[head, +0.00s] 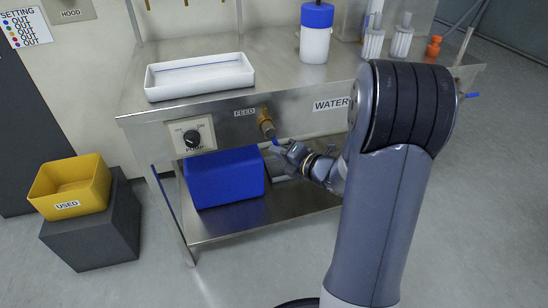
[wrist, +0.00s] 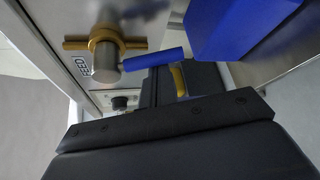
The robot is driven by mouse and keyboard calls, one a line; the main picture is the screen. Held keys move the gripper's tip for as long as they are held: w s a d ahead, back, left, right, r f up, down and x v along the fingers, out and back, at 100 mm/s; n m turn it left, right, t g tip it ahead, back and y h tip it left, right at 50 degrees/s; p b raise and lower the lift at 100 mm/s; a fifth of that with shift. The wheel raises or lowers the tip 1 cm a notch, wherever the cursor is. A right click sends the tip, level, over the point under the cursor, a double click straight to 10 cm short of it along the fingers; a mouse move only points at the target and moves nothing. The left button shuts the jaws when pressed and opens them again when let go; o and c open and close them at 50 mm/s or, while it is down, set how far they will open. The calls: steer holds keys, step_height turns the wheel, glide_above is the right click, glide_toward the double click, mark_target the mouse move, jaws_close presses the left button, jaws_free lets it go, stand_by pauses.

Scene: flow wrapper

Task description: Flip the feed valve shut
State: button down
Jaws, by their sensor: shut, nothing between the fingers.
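The feed valve (head: 265,122) is a brass fitting on the front panel of the steel table, beside the FEED label (head: 244,112). In the wrist view the brass valve body (wrist: 103,40) carries a steel hub with a blue lever (wrist: 153,58). The lever points right there, roughly parallel to the brass body. In the head view the lever hangs below the valve, partly hidden by my gripper (head: 282,149). My gripper is shut and empty, close to the lever. I cannot tell whether it touches it.
The pump knob (head: 192,139) is left of the valve. A blue bin (head: 222,178) stands on the shelf below. A white tray (head: 200,76) and blue-capped bottle (head: 316,35) stand on the table. A yellow USED bin (head: 69,188) sits lower left. Floor in front is clear.

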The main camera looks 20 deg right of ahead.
steer(key=d+r+n+g+h+b, duration=0.1)
steer(key=d+r+n+h, duration=0.3)
steer(key=n+h, duration=0.2)
steer(key=shift+r+n+g+h, duration=0.3)
steer(key=shift+n, duration=0.3)
steer(key=shift+r, duration=0.1)
stand_by(0.4)
stand_by(0.4)
